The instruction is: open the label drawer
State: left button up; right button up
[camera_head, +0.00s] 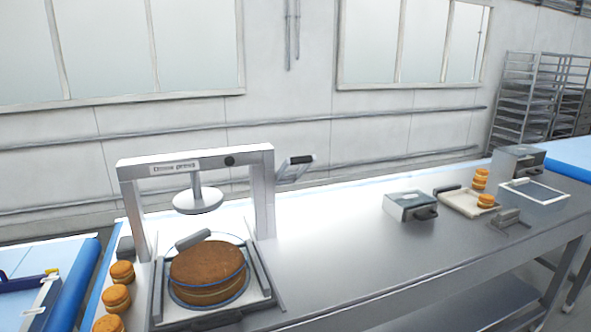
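A small grey metal box (410,206) with a dark handle on its front right sits on the steel bench, right of the middle. A second grey box (518,160) with a dark handle stands farther back at the right end. Either could be the label drawer; no readable label tells which. Both look closed, though their fronts are small in view. Neither of my grippers is in view.
A press frame (196,157) stands on the bench (345,252) at left, over a tray with a round brown cake (207,271). A pale tray (462,206) with rounds and a white frame (535,192) lie at right. Mid-bench is clear.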

aim_at(416, 212)
jog(key=l+z, duration=0.2)
jog(key=l, duration=0.35)
jog(key=i+l+z, duration=0.25)
jog(key=l, duration=0.25)
jog(key=l+z, duration=0.2)
jog(key=l, duration=0.35)
